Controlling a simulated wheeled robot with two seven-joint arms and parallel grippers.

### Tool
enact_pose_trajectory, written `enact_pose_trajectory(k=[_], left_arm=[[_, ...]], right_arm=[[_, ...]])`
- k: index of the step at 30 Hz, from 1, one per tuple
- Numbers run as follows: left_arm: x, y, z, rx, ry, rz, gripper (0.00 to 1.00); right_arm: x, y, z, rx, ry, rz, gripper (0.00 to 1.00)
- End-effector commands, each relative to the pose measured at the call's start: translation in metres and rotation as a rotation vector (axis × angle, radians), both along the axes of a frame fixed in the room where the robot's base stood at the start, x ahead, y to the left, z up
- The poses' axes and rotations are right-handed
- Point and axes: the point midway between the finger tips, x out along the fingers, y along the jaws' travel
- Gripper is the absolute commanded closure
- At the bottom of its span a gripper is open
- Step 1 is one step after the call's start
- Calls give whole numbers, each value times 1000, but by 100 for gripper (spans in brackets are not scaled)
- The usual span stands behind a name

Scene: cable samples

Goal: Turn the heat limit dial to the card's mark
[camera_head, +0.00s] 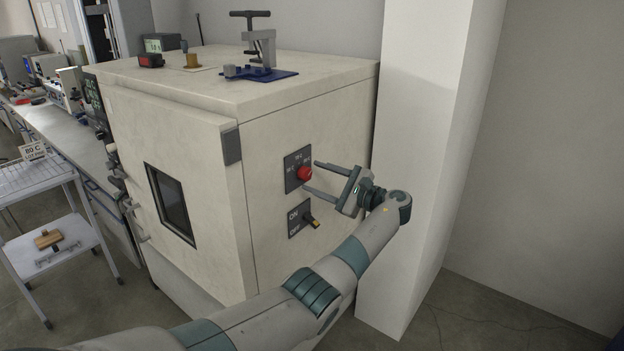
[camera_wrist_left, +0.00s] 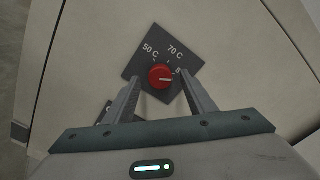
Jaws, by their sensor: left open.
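The heat limit dial is a round red knob (camera_head: 304,173) on a dark plate (camera_head: 291,180) on the oven's side. In the left wrist view the knob (camera_wrist_left: 160,77) sits on the plate (camera_wrist_left: 138,68), with 50 C and 70 C readable and a third mark partly hidden. A pale line on the knob points right, toward the third mark. My left gripper (camera_head: 308,176) is open, its fingers on either side of the knob, with gaps showing. The card (camera_head: 33,151) at the far left reads 80 C with a smaller line below. My right gripper is not in view.
An ON/OFF switch (camera_head: 311,220) sits just below the dial. A blue-based clamp (camera_head: 262,73) and small items stand on the oven top (camera_head: 180,80). A white pillar (camera_head: 420,120) rises close behind my left wrist. A trolley (camera_head: 90,240) stands at left.

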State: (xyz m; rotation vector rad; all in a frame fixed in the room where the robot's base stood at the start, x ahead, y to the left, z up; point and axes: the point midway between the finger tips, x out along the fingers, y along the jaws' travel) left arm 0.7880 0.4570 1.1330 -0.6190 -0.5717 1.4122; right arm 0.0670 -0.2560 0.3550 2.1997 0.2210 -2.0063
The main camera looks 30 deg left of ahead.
Motion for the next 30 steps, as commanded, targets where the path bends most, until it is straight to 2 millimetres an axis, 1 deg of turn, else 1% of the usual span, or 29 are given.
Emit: enact_pose_trajectory(k=[1,5,15,18,24,30], left_arm=[[0,-9,-4,-1,-1,-2,50],[-2,-34,-4,0,-2,-3,50],[-7,-103,-4,-1,0,-4,50],[-8,-120,-4,-1,0,-4,50],[-10,-141,-2,1,1,-4,50],[-11,-147,-1,1,1,-1,50]], right_arm=[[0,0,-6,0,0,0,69],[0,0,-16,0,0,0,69],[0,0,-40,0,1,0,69],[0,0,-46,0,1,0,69],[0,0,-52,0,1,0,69],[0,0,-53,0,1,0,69]])
